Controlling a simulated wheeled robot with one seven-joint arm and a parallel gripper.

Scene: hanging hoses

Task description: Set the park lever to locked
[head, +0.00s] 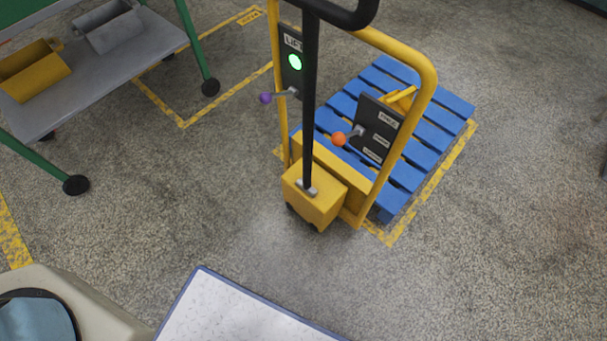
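The park lever (339,139) has an orange ball knob on a short grey stem. It sticks out to the left from a dark plate (370,113) on the right side of a yellow pallet truck (316,203). The plate has a white label at its top that seems to read PARK, and two smaller labels lower down, too small to read for sure. The knob points left, away from these smaller labels. My gripper is not in view, and nothing touches the lever.
A second lever with a purple knob (265,98) sits on the LIFT plate, below a lit green light (295,61). A black tiller (310,100) stands between the levers. A blue pallet (425,150) lies behind. A green-legged table (110,75) holds bins.

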